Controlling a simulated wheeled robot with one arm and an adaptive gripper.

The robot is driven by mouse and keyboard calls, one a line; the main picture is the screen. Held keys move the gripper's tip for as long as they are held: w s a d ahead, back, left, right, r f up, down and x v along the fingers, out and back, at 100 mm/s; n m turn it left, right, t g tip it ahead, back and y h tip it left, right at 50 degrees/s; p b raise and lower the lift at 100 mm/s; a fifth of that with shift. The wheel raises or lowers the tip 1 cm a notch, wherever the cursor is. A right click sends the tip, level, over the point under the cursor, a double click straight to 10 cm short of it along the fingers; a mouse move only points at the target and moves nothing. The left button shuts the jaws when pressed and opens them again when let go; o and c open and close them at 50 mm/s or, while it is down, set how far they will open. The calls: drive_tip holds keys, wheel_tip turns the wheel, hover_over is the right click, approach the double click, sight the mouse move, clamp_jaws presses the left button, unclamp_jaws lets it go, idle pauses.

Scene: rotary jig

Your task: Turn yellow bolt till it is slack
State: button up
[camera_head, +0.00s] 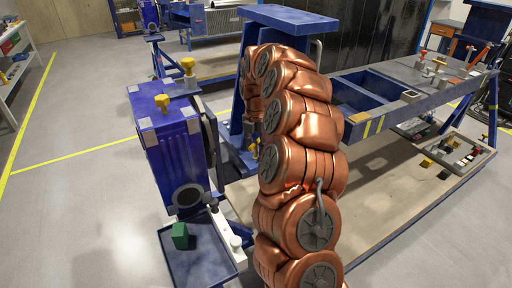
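One yellow bolt (162,101) is on top of the blue housing (172,150). A small yellow part also shows low behind my arm, too small to identify. I cannot tell from this view how tight any bolt is. My copper-coloured arm rises through the middle of the view and bends over at the top.
A blue tray (205,262) with a green block (180,236) sits below the housing. A long blue frame (375,92) fills the right, with a tray of small parts (488,152) on its lower board. Grey floor at left is clear, beside a shelf (12,75).

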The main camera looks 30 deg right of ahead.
sight(256, 142)
wheel_tip(256, 142, up, 11)
drive_tip(key=shift+r, duration=0.35)
drive_tip(key=shift+o, duration=0.4)
